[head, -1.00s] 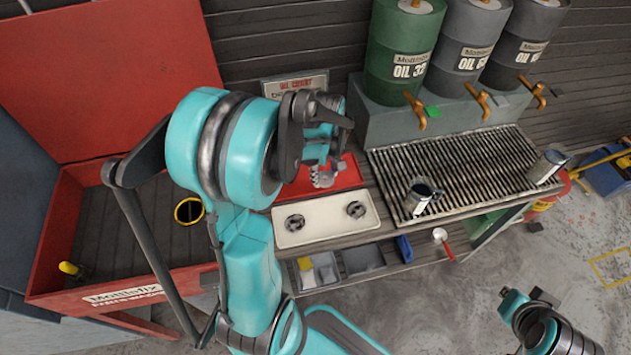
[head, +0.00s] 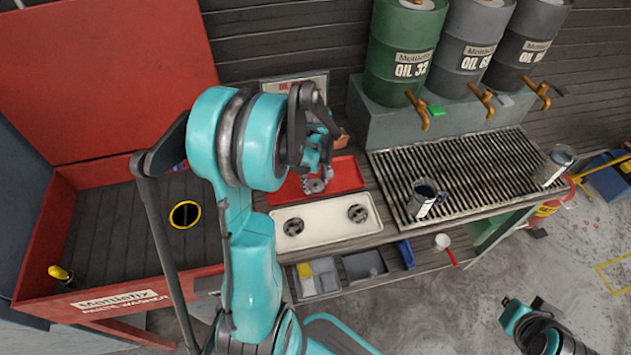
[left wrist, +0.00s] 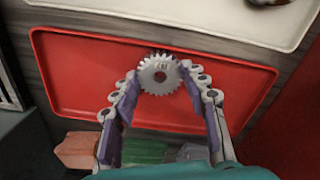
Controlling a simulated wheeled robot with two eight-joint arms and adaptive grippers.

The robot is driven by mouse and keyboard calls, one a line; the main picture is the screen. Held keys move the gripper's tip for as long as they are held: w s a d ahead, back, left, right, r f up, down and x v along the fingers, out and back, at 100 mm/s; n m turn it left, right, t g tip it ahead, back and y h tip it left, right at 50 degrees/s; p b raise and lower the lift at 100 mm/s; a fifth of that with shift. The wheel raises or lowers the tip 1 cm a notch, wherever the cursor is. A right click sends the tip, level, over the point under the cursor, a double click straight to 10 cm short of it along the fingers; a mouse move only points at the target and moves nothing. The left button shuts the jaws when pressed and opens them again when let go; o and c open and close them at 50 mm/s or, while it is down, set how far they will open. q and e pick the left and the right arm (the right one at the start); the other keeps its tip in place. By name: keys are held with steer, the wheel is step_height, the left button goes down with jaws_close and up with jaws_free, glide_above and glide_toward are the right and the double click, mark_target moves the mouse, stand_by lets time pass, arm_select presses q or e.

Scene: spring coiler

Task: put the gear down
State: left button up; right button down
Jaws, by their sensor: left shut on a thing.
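A pale toothed gear (head: 316,186) is in my left gripper (head: 315,177), above or on the red tray (head: 346,176); I cannot tell whether it touches. In the left wrist view the gear (left wrist: 160,74) sits between the two fingertips (left wrist: 162,80), near the edge of the red tray (left wrist: 85,70) beside the white tray (left wrist: 225,12). The fingers are shut on it. My right arm shows at the lower right of the head view, its end (head: 512,312) apart from the bench; its jaw state is unclear.
The white tray (head: 325,236) holds two dark round parts. A slatted grate (head: 465,170) with two metal jugs lies to the right, below several oil drums. The red parts washer (head: 100,230) stands left. The red tray's surface around the gear looks bare.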

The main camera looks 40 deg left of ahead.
arm_select(q)
steer(key=o, duration=1.5)
steer(key=shift+r+p, duration=0.35)
steer(key=shift+r, duration=0.05)
step_height(320, 180, up, 11)
steer(key=p, duration=0.4)
steer(key=shift+s+d+r+m+t, duration=1.3)
steer(key=shift+d+m, duration=1.15)
steer(key=shift+d, duration=0.65)
steer(key=shift+s+d+r+m+t, duration=1.2)
steer(key=shift+d+m, duration=1.3)
steer(key=shift+d, duration=0.55)
steer(key=shift+s+d+r+m+t, duration=1.1)
steer(key=shift+s+d+r+m, duration=0.35)
steer(key=shift+d+m, duration=1.35)
steer(key=shift+d+f+n, duration=0.1)
steer(key=shift+d+n, duration=0.2)
steer(key=shift+n, duration=0.05)
